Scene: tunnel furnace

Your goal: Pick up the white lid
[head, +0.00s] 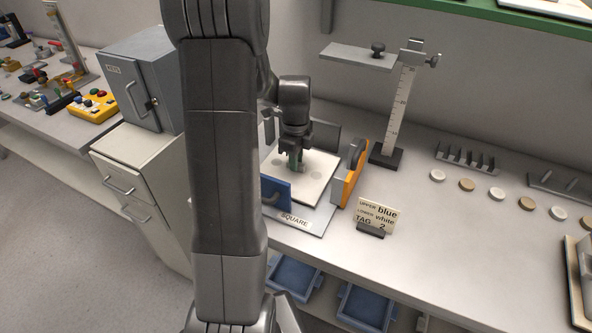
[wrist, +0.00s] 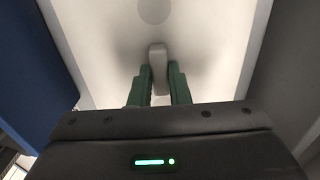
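The white lid (head: 318,172) is a flat, pale square plate with round grey spots, lying level in the fixture marked SQUARE. In the wrist view the lid (wrist: 210,45) fills most of the upper middle, with a raised light grey handle (wrist: 157,57) standing on it. My gripper (head: 297,165) points straight down over the middle of the lid. The lower ends of the fingers and part of the handle are hidden in the head view.
A blue plate (head: 276,194) stands left of the lid and an orange one (head: 349,175) right of it. A tag sign (head: 376,215) and a gauge stand (head: 396,115) are to the right. A grey cabinet (head: 150,80) stands left. Several small discs lie far right.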

